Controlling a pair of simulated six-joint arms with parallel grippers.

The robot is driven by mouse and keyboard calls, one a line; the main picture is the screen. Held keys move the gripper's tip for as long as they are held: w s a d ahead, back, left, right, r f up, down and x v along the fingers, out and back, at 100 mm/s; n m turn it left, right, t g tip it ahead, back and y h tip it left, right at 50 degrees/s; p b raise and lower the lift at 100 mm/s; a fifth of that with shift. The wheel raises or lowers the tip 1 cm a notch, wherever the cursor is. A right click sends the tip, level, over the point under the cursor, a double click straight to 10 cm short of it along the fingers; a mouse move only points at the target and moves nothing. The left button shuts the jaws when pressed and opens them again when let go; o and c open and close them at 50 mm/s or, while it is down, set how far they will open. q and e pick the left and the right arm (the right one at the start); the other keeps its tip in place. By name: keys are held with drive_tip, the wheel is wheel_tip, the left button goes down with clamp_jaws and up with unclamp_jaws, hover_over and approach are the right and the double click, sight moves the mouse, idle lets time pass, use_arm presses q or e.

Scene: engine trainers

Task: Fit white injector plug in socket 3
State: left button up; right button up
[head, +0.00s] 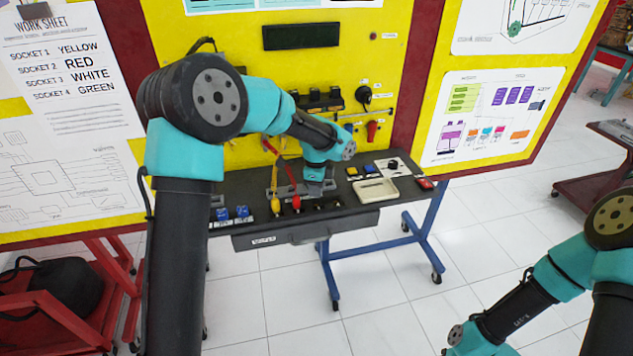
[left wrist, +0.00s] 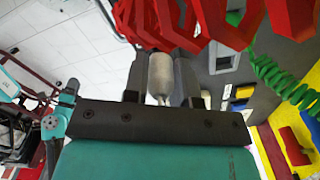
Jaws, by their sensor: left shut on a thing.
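My left gripper (head: 317,187) is low over the front part of the dark bench top (head: 240,202). In the left wrist view its two fingers are shut on the white injector plug (left wrist: 160,74), a pale rounded body between them. In the head view the arm and gripper hide this plug. A yellow plug (head: 275,205) and a red plug (head: 296,202) stand in the front row, left of the gripper. Dark socket places continue to the right of the red plug, partly hidden; I cannot tell if the white plug touches one. My right gripper is out of view.
Red coils (left wrist: 225,22) cross close in front of the fingers, and a green coil (left wrist: 282,78) hangs to their right. A cream tray (head: 376,191) lies right of the gripper. The work sheet (head: 62,60) lists socket 3 as white.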

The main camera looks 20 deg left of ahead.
use_arm(q)
drive_tip(key=shift+f, duration=1)
drive_tip(key=shift+f, duration=0.85)
idle(0.6)
drive_tip(key=o, duration=0.7)
drive_tip(key=shift+c, duration=0.2)
drive_tip(key=shift+r, duration=2.75)
drive_tip(key=shift+r, duration=1.25)
